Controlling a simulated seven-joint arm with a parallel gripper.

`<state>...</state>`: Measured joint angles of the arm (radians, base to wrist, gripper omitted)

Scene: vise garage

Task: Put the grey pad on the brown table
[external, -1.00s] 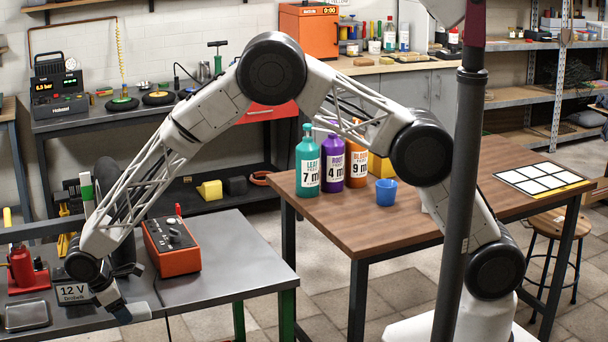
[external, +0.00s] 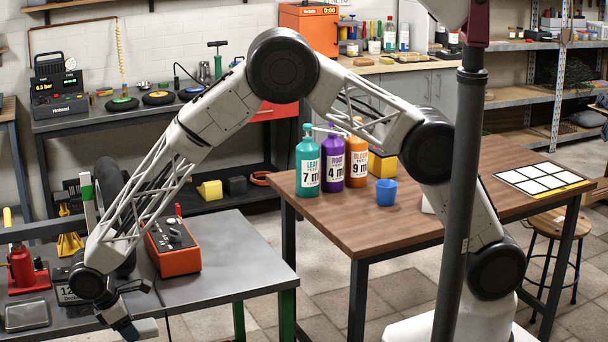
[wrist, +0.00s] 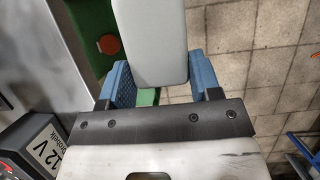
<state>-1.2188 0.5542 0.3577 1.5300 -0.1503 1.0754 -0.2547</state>
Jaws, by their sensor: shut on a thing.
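The grey pad (wrist: 150,40) is a light grey block with rounded corners. In the wrist view it sits between the two blue fingers of my gripper (wrist: 162,82), which is shut on it. In the external view the pad (external: 148,328) shows beside my gripper (external: 128,329), near the lower edge of the picture by the grey metal bench. The wrist view shows floor tiles beside the pad. The brown table (external: 405,225) stands to the right, across a gap from the bench.
Three bottles (external: 333,162), a blue cup (external: 386,192), a yellow box (external: 382,164) and a white-squared panel (external: 540,178) stand on the brown table. Its front middle is clear. An orange device (external: 174,246) and a 12 V box (wrist: 42,148) are near my gripper.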

